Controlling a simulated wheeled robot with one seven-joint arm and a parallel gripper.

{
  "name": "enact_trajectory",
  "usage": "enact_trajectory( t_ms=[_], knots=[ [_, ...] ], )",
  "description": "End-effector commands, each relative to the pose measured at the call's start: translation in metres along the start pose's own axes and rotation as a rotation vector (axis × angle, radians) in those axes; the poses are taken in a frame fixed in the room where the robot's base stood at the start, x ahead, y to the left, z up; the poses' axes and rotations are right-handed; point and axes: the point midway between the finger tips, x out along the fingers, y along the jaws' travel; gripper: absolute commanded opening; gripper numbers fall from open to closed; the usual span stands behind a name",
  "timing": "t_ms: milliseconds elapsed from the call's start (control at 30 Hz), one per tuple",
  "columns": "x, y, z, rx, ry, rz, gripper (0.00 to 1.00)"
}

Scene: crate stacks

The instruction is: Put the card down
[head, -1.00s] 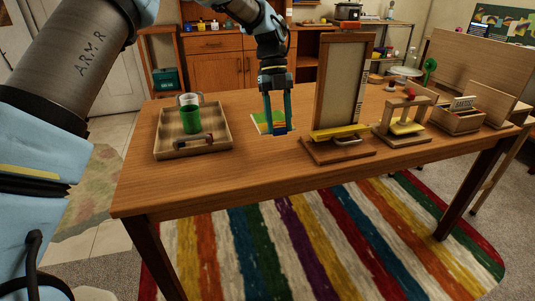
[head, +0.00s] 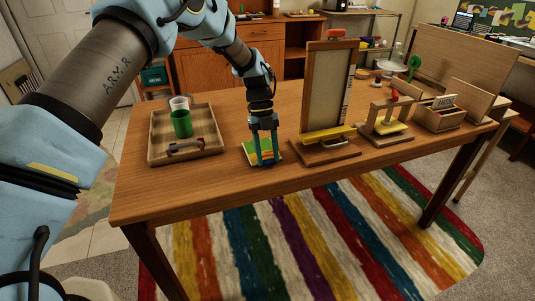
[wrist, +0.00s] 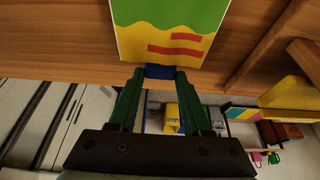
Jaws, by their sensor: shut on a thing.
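The card (head: 250,151) is green, yellow and white-edged, with red bars. In the wrist view the card (wrist: 172,33) shows its green and yellow face above the fingers. My gripper (head: 266,163) is shut on the card at its near edge, where a blue strip shows between the fingertips (wrist: 160,72). The card appears close over the tabletop near the table's front edge. Whether it touches the wood I cannot tell.
A wooden tray (head: 157,157) with a green cup (head: 182,124) and a white cup stands to the left. A tall framed panel (head: 328,92) on a wooden base stands close to the right. Small wooden stands and a box (head: 440,121) lie beyond it. The wooden table (head: 180,185) is bare around the card.

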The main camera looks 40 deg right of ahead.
Motion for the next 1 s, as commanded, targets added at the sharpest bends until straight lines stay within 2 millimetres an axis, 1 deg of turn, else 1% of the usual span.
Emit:
enact_trajectory(
  t_ms=[67, 400, 433, 600, 700, 900, 1000],
  knots=[
    [0.0046, -0.0004, 0.0017, 0.0, 0.0, 0.0, 0.0],
    [0.0092, 0.0, 0.004, 0.0, -0.001, -0.001, 0.0],
    [0.009, 0.0, 0.004, 0.0, -0.001, -0.001, 0.5],
    [0.0081, -0.0001, 0.0036, 0.0, -0.001, -0.001, 0.69],
    [0.008, -0.0001, 0.0035, 0.0, -0.001, -0.001, 0.79],
    [0.0078, -0.0001, 0.0034, 0.0, -0.001, -0.001, 0.79],
    [0.0038, -0.0003, 0.0017, 0.0, -0.001, -0.001, 0.79]
  ],
)
